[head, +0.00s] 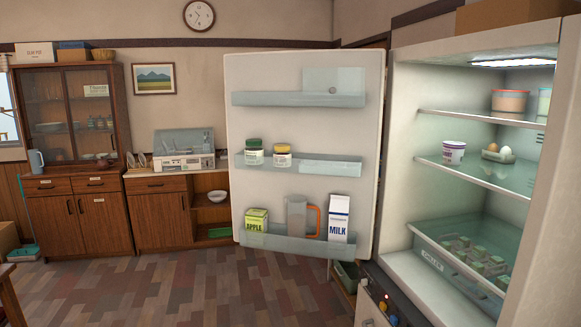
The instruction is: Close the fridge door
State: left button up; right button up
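The fridge (400,170) stands at the right with its lit inside in view. Its door (305,125) is wide open, swung out to the left, and its inner face with shelves is toward me. The door shelves hold two jars (254,152), a green apple carton (256,220), a pitcher with an orange handle (297,216) and a milk carton (339,217). Neither of my grippers shows in the head view.
Inside the fridge are shelves with a white cup (453,152), eggs (497,153), an orange-lidded container (509,103) and a clear drawer (455,252). Wooden cabinets (78,215) stand along the back wall. The tiled floor (180,285) in front is clear.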

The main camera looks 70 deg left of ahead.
aim_at(274, 97)
jog(key=u, duration=0.05)
jog(key=k, duration=1.25)
jog(key=u, duration=0.3)
jog(key=i, duration=0.2)
jog(key=u, duration=2.5)
jog(key=i, duration=4.5)
jog(key=u, duration=0.05)
